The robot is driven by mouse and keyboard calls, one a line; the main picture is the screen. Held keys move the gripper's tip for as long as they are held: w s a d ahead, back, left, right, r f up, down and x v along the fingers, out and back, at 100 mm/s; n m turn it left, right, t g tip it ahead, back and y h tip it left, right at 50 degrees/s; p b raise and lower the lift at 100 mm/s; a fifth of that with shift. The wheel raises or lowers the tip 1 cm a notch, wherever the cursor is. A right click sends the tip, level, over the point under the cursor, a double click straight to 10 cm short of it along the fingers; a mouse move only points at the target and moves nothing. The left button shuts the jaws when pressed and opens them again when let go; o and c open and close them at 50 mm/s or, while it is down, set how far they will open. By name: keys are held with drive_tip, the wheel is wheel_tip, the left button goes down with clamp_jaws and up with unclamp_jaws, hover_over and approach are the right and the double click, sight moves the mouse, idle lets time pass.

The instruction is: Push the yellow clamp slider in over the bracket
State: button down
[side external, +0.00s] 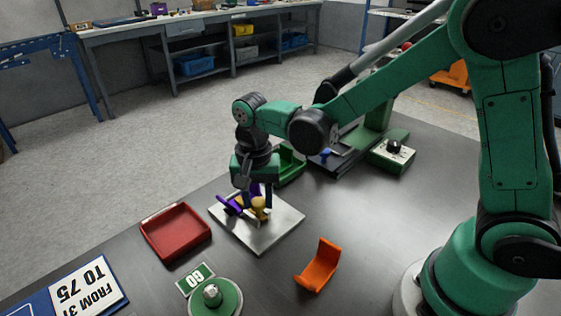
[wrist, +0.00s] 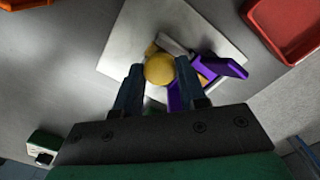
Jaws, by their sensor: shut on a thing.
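The yellow clamp slider (wrist: 160,69) shows as a round yellow knob between my two fingers in the wrist view. It also shows in the side view (side external: 259,203), over the pale square plate (side external: 272,234). My gripper (wrist: 160,77) is shut on the slider; in the side view my gripper (side external: 256,200) points down at it. A purple bracket (wrist: 207,73) lies right beside the slider, with one arm reaching away to the right; it shows in the side view too (side external: 231,207). A grey block (wrist: 175,45) sits behind the knob. The contact between slider and bracket is partly hidden.
A red tray (side external: 176,233) lies left of the plate and an orange holder (side external: 318,265) lies to its right. A green button (side external: 213,295) stands in front. A green bin (side external: 289,166) and a switch box (side external: 393,154) are behind.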

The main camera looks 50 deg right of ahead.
sight(256, 200)
drive_tip(key=c, duration=0.5)
unclamp_jaws()
drive_tip(key=shift+w, duration=0.2)
drive_tip(key=shift+r, duration=0.1)
drive_tip(key=shift+r, duration=2.75)
drive_tip(key=s+d+r+n+t, duration=0.3)
drive_tip(key=s+d+n+t, duration=0.3)
drive_tip(key=n, duration=0.3)
drive_tip(key=shift+s+d+r+t, duration=0.15)
drive_tip(key=shift+s+r+t, duration=0.05)
drive_tip(key=shift+s+t, duration=0.45)
